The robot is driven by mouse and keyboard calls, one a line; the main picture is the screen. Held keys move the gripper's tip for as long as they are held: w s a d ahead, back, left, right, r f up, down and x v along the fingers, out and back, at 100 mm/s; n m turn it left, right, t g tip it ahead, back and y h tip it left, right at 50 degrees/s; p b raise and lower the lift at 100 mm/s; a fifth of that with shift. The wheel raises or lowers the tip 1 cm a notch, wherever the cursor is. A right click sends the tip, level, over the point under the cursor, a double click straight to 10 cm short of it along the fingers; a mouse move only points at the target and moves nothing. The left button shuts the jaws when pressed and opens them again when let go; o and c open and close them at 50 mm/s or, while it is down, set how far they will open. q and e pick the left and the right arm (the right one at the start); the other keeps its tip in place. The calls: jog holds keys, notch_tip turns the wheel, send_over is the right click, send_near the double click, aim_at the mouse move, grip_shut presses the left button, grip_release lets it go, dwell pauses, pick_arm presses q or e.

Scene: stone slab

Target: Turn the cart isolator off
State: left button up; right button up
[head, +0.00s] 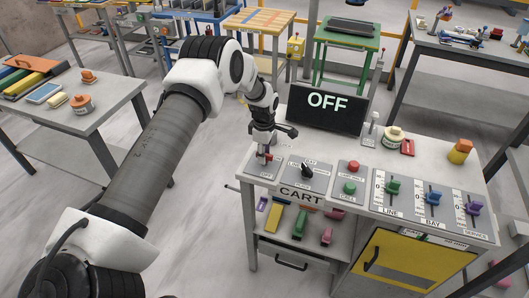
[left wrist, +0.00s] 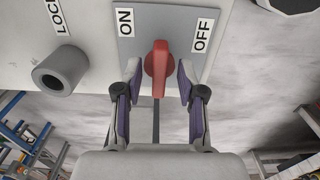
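The cart isolator is a red knob (left wrist: 158,66) on a grey plate (left wrist: 150,22) with ON and OFF labels. In the left wrist view the knob stands roughly upright between the two labels. In the head view it is a small red shape (head: 265,156) at the left end of the cart top, partly hidden by my gripper. My left gripper (head: 267,146) points down over it. In the left wrist view its fingers (left wrist: 158,82) are on either side of the knob, with narrow gaps, so it is open. My right gripper is out of view.
A dark screen (head: 327,108) reading OFF stands behind the panel. A black selector (head: 307,170), red and green buttons (head: 350,177) and several coloured sliders are to the right. A grey cylinder (left wrist: 60,70) by a LOCK label is beside the plate. The floor left of the cart is clear.

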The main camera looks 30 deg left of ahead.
pick_arm(q)
notch_tip(320, 180, up, 12)
dwell(0.6)
